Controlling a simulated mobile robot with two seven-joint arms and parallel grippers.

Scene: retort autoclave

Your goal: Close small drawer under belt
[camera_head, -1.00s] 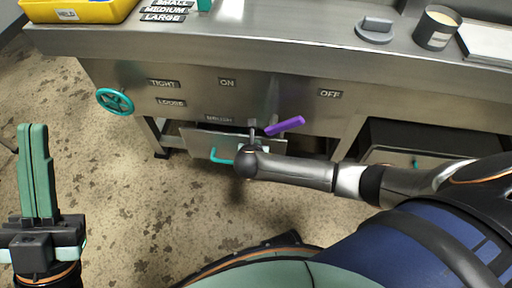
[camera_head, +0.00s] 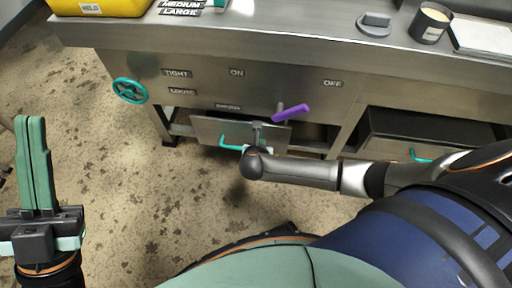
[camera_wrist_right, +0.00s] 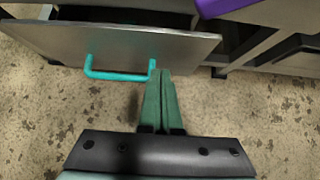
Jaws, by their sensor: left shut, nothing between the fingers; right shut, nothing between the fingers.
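The small drawer (camera_head: 210,128) under the belt bench has a metal front and a teal handle (camera_head: 229,146). It stands out from the bench, partly open; the right wrist view shows its front (camera_wrist_right: 120,45) and handle (camera_wrist_right: 118,76) with a dark gap behind the top edge. My right gripper (camera_head: 257,126) is at the right part of the drawer front. In the right wrist view its green fingers (camera_wrist_right: 160,76) are shut and empty, just beside the handle's right end; I cannot tell whether they touch the front. My left gripper (camera_head: 30,120) is shut and empty, pointing up, away from the bench.
A purple lever (camera_head: 291,113) sticks out just above the drawer's right side. A teal wheel (camera_head: 130,91) is on the bench front at left. A larger drawer (camera_head: 392,149) with a teal handle is at right. A yellow bin (camera_head: 100,8) stands on the bench. The floor at left is clear.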

